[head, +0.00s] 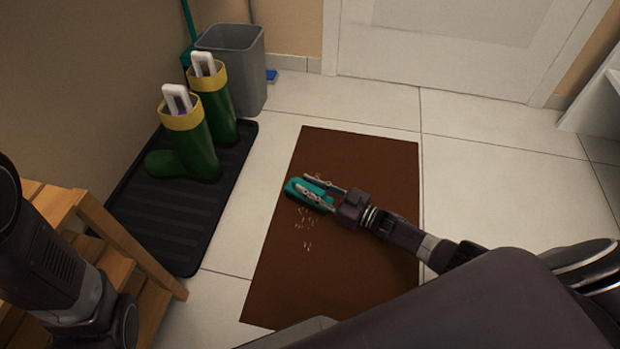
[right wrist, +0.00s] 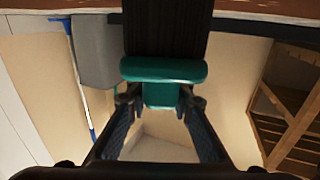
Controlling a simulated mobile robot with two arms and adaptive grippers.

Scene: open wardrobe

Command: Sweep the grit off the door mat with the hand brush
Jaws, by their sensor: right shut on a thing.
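The brown door mat (head: 365,165) lies flat on the tiled floor. Light grit (head: 304,218) is scattered in small bits on its left part, just below the brush. The teal hand brush (head: 296,188) is at the mat's left side. My right gripper (head: 312,188) is shut on the brush and reaches in from the right over the mat. In the right wrist view the brush (right wrist: 163,71) sits between my fingertips, with dark bristles beyond it. I cannot tell whether the bristles touch the mat. My left arm shows at the left edge, but its gripper is out of view.
A black boot tray (head: 170,225) with green boots (head: 200,145) stands left of the mat. A grey bin (head: 240,65) is behind it. A wooden step or bench (head: 125,235) is at lower left. A white door (head: 440,45) is at the back. Tiles right of the mat are clear.

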